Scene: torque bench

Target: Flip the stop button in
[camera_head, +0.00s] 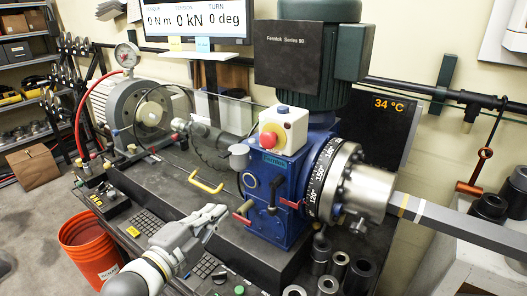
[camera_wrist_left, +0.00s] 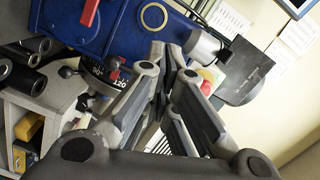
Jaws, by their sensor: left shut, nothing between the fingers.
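The stop button (camera_head: 265,140) is a red knob on the front of a small white box (camera_head: 294,124) with yellow parts and a blue knob on top. The box sits on the blue gearbox (camera_head: 275,200). My left gripper (camera_head: 220,212) is shut and empty, below and left of the button and apart from it. In the left wrist view the closed fingers (camera_wrist_left: 176,58) point toward the blue housing (camera_wrist_left: 100,25). A bit of red (camera_wrist_left: 207,87) shows beside them, partly hidden by a finger; it seems to be the button. My right gripper is not in view.
A yellow handle (camera_head: 206,184) lies left of the gearbox behind my gripper. A small red-handled lever (camera_head: 242,218) juts out by the gripper. A graduated dial (camera_head: 322,180) and steel chuck (camera_head: 365,190) stand to the right. Sockets (camera_head: 340,265) stand at the front right.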

